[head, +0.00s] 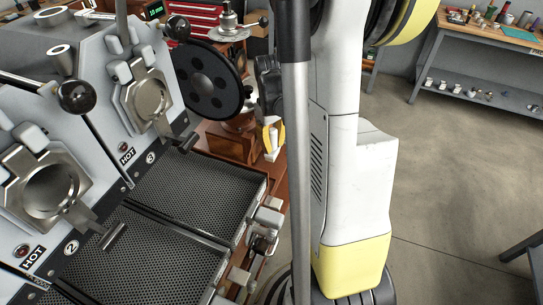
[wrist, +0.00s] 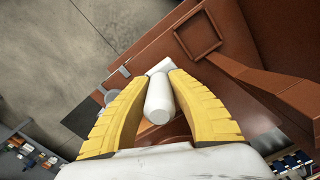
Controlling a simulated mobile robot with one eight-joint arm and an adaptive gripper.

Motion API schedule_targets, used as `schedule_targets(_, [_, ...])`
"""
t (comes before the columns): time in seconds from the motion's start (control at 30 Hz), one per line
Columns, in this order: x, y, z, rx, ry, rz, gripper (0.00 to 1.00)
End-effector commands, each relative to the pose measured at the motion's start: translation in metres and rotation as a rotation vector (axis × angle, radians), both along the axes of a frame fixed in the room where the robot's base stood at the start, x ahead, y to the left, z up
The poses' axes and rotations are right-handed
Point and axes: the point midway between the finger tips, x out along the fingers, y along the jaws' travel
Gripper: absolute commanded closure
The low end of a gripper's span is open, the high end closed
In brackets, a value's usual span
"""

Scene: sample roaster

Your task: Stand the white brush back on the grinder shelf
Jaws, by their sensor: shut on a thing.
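The white brush (wrist: 158,104) shows in the wrist view between the two yellow fingers of my gripper (wrist: 160,80). My gripper is shut on it, and the brush's rounded end points toward the camera. In the head view my gripper (head: 272,138) is beside the grinder, right of its large black wheel (head: 208,79), and the arm partly hides this area. The grinder's brown wooden body (head: 232,147) stands behind the roaster trays. In the wrist view brown wooden surfaces lie beyond the fingers, with a raised square frame (wrist: 197,40). I cannot tell whether the brush touches the wood.
The roaster (head: 105,130) with its perforated trays (head: 195,185) fills the left of the head view. A red tool chest (head: 195,22) stands at the back. A bench (head: 480,45) with small items is at the far right. The floor (head: 460,180) between is clear.

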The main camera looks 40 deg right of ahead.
Motion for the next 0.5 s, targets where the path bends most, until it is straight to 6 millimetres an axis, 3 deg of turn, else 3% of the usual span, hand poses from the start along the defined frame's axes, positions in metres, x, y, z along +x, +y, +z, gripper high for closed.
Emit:
schedule_targets(0.13, [0.003,0.000,-0.009,0.000,0.000,-0.001,1.00])
schedule_targets(0.33, [0.003,0.000,-0.040,0.000,0.000,-0.001,1.00])
schedule_targets(0.5, [0.003,0.000,-0.041,0.000,0.000,-0.001,1.00])
